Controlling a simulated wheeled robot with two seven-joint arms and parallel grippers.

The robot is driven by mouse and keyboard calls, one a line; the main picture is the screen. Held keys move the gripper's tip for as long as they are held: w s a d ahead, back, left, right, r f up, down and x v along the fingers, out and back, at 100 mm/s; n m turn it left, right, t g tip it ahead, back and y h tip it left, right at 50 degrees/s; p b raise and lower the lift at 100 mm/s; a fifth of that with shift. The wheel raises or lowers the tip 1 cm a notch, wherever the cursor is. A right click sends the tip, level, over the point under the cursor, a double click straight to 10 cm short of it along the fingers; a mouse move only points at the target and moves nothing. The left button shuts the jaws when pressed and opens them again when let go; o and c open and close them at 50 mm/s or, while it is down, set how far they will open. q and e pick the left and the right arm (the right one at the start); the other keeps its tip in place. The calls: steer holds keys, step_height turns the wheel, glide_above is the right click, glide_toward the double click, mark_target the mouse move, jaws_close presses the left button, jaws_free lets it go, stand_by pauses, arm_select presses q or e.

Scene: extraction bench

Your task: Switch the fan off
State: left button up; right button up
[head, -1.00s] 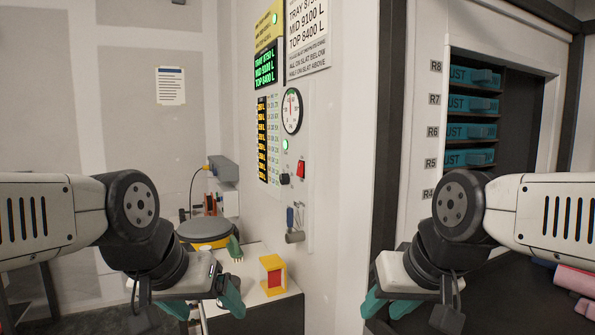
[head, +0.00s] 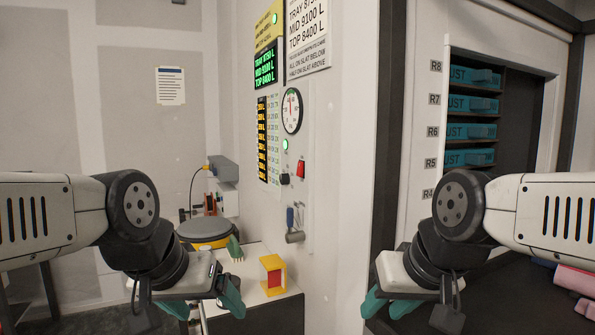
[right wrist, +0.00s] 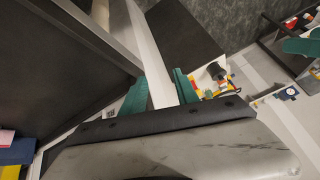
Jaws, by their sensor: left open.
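A red rocker switch (head: 300,169) is on the white wall panel (head: 318,215) in the head view. A black knob (head: 285,179) is just left of it, and a lit green lamp (head: 285,145) is above. A round dial gauge (head: 292,111) is higher up. Which control is the fan's cannot be read. My left gripper (head: 205,302) is open, below and left of the switch, over the small bench. My right gripper (head: 388,303) is below and right of the panel. Its teal fingers stand apart in the right wrist view (right wrist: 162,92). Neither gripper touches the switch.
A small bench (head: 258,254) holds a yellow-rimmed round device (head: 203,232) and a yellow-and-red block (head: 272,274). A grey hook-like fitting (head: 295,236) sticks out below the switch. At right, a rack holds teal boxes (head: 472,104). A dark post (head: 384,130) stands between panel and rack.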

steer(key=shift+c, duration=0.5)
jaws_close()
stand_by(1.1)
